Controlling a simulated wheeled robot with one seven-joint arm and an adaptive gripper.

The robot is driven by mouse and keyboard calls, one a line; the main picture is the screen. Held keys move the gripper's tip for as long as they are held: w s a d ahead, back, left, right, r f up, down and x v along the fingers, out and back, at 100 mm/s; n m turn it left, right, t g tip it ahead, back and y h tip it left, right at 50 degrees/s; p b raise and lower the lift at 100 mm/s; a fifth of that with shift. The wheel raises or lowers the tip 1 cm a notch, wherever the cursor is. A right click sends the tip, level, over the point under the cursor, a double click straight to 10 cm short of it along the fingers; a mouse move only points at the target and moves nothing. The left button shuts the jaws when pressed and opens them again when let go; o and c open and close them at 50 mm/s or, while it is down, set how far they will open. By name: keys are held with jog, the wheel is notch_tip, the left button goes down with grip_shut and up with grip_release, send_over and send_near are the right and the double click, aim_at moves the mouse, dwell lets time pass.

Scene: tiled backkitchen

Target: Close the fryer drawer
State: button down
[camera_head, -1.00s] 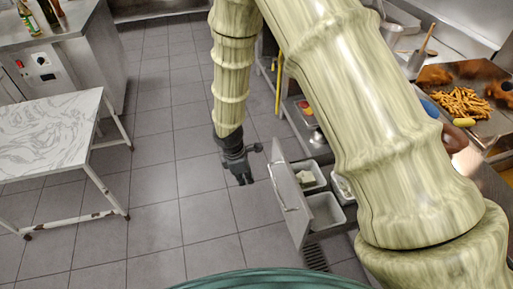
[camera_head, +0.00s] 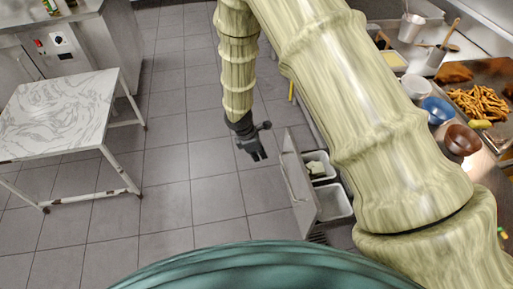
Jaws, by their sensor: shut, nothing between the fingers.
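The fryer drawer stands open on the right side of the aisle, at the lower middle of the head view. Its pale front panel (camera_head: 299,182) carries a long bar handle and faces left. White tubs (camera_head: 334,202) sit behind the panel, and one holds something pale. My gripper (camera_head: 259,156) is dark and shut, with nothing in it. It points down, left of the panel's far end, and appears apart from it. My arm hides much of the cabinet the drawer belongs to.
A marble-topped table (camera_head: 58,112) with white legs stands at left. The tiled floor between it and the drawer is clear. A counter at right holds fries (camera_head: 478,103), a blue bowl (camera_head: 438,110) and a brown bowl (camera_head: 462,139).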

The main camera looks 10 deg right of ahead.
jog(key=shift+w+d+f+p, duration=0.1)
jog(key=shift+d+f+p, duration=0.5)
jog(key=shift+d, duration=0.55)
jog(key=shift+d+f+p, duration=0.3)
jog(key=shift+d+f, duration=0.45)
jog(key=shift+d, duration=0.35)
jog(key=shift+d, duration=0.1)
